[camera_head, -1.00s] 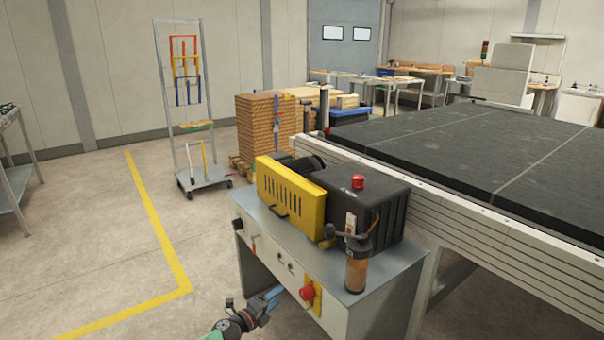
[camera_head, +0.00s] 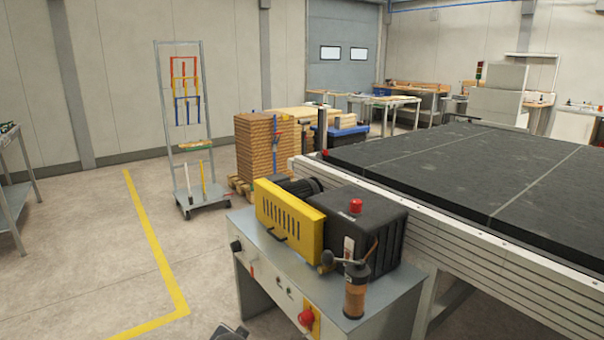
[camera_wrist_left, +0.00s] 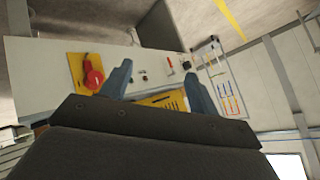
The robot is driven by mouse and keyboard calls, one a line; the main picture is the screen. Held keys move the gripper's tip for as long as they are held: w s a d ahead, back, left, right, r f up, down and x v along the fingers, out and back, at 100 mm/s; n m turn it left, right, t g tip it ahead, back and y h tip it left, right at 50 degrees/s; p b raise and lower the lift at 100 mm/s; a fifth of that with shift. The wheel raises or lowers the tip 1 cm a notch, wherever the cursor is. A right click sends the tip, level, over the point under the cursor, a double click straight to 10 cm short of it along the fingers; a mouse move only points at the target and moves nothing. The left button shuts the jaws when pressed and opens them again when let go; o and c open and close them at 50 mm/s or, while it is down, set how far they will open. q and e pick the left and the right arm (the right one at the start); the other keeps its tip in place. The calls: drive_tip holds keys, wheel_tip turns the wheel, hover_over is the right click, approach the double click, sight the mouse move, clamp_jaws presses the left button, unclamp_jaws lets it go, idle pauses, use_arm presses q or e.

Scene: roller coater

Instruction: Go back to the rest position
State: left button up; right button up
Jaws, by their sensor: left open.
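My left gripper (camera_wrist_left: 158,82) is open and empty in the left wrist view, with its two blue-grey fingers apart. Beyond the fingers is the grey machine's front panel (camera_wrist_left: 50,85) with a red knob on a yellow plate (camera_wrist_left: 92,75). The fingers seem clear of the panel, but the gap is hard to judge. In the head view only a small dark part, probably of my left arm, shows at the bottom edge; the fingers are out of that picture. My right gripper is in neither view.
The machine cabinet (camera_head: 352,301) carries a yellow guard (camera_head: 290,215), a black housing and a red button (camera_head: 355,205). A long dark-topped table (camera_head: 460,170) adjoins it on the right. A tool trolley (camera_head: 203,198) stands behind.

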use_arm(q)
drive_tip(key=s+d+f+n+g+h+p, duration=0.1)
drive_tip(key=s+f+g+p, duration=0.1)
drive_tip(key=s, duration=1)
drive_tip(key=s+d+f+n+g+h+p, duration=0.1)
drive_tip(key=s+f+g+p, duration=0.1)
drive_tip(key=s, duration=1.1)
drive_tip(key=s+d+f+n+g+h+p, duration=0.1)
drive_tip(key=s+g+p, duration=0.2)
drive_tip(key=s, duration=1)
drive_tip(key=shift+d+f+n, duration=0.15)
drive_tip(key=shift+f+n, duration=0.15)
drive_tip(key=shift+f, duration=0.1)
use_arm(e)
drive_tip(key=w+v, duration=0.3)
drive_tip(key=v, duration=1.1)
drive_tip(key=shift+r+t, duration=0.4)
